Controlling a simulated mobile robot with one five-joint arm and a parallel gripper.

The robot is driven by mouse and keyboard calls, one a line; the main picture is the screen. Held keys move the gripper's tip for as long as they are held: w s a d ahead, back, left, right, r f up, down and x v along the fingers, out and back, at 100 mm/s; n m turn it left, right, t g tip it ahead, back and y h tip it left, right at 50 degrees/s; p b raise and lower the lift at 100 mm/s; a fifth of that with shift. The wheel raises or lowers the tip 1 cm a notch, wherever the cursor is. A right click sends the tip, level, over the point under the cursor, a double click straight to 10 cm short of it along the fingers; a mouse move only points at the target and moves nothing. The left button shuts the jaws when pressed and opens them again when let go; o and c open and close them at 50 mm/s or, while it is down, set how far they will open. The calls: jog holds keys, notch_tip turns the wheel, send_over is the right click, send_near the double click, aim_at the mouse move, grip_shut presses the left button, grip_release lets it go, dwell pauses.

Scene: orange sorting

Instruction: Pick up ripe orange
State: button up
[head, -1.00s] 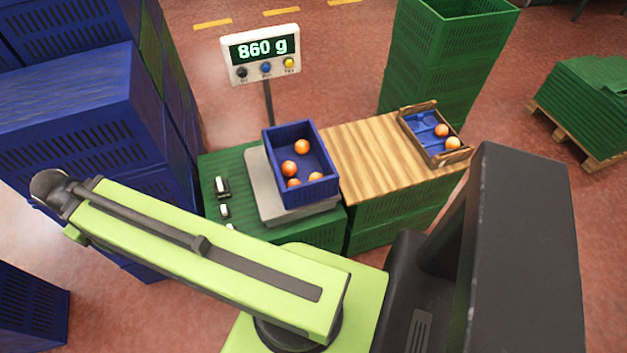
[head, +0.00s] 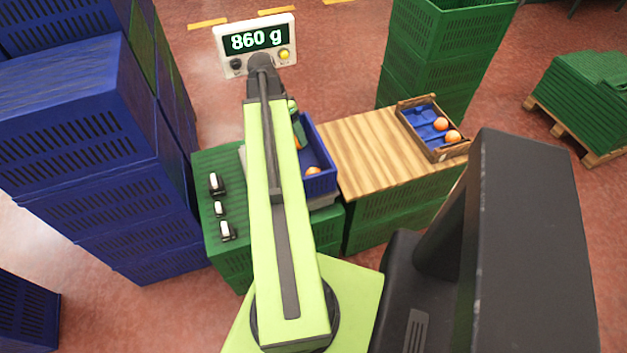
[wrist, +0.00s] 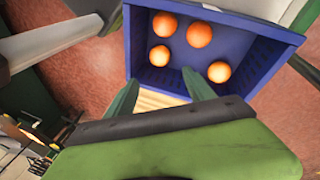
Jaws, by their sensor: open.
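A blue crate (head: 322,184) stands on the scale, partly hidden behind my arm in the head view. One orange (head: 313,172) shows in it there. The wrist view shows the crate (wrist: 262,72) with several oranges on its floor: upper left (wrist: 164,25), upper right (wrist: 199,34), lower left (wrist: 159,55) and lower right (wrist: 219,71). All look a similar orange colour. My gripper (wrist: 160,92) is open and empty, its fingers apart at the crate's near side and not touching any orange. In the head view it is mostly hidden behind my arm.
A wooden-sided tray (head: 405,115) with blue compartments holds two oranges on the wooden board (head: 360,150). Small white-and-black items (head: 217,183) lie on the green crate at left. Blue crate stacks (head: 90,130) stand left, green ones (head: 440,50) behind.

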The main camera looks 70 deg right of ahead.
aim_at(312, 170)
jog(key=b+x, duration=1.2)
jog(key=shift+s+d+f, duration=0.15)
jog(key=shift+s+f, duration=0.15)
jog(key=shift+s, duration=0.1)
jog(key=shift+r, duration=0.1)
jog(key=b+x, duration=0.5)
jog(key=shift+w+d+f, duration=0.1)
jog(key=shift+f, duration=0.1)
jog(key=shift+r, duration=0.2)
jog(key=c, duration=1.2)
jog(key=shift+r+p, duration=0.15)
jog(key=shift+p, duration=0.25)
